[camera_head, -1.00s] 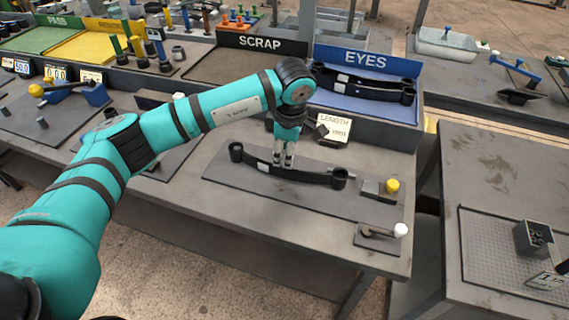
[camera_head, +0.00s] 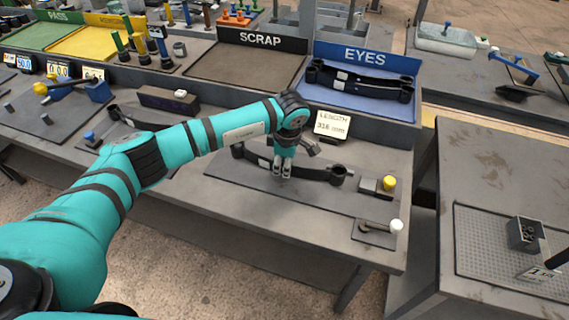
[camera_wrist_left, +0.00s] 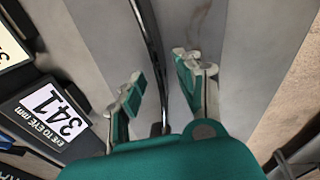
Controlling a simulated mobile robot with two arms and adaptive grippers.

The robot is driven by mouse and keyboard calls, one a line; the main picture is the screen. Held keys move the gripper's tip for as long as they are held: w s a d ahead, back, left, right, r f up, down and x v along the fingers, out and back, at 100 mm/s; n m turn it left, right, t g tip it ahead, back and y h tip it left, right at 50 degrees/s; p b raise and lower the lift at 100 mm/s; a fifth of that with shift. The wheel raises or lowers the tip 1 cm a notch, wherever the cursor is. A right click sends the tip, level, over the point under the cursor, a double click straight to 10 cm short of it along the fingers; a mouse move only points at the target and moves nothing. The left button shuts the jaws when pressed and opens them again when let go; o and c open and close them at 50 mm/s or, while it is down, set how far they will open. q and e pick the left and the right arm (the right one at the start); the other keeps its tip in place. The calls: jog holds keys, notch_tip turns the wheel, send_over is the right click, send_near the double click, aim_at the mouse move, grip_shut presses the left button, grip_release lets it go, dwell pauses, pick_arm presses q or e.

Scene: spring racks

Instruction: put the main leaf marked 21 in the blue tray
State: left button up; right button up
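A dark main leaf (camera_head: 318,170) with an eye at each end lies on the grey plate of the length gauge (camera_head: 235,176). No mark 21 can be read on it. My left gripper (camera_head: 282,171) points down at the leaf's middle. In the left wrist view my left gripper (camera_wrist_left: 158,85) is open, with the leaf's thin dark edge (camera_wrist_left: 150,35) running between the spread fingers. The blue tray (camera_head: 350,105), labelled EYES, stands behind the gauge and holds at least one dark leaf (camera_head: 362,82). My right gripper is not in view.
A length display (camera_head: 331,124) stands behind the leaf; in the wrist view, a display (camera_wrist_left: 55,118) is at the left. A yellow knob (camera_head: 389,183) and white-tipped lever (camera_head: 396,226) stand to the right. The SCRAP tray (camera_head: 245,68) is beside the blue tray and looks empty.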

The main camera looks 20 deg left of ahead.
pick_arm(q)
grip_shut()
jog(key=shift+w+r, duration=0.2)
jog(key=shift+r, duration=0.05)
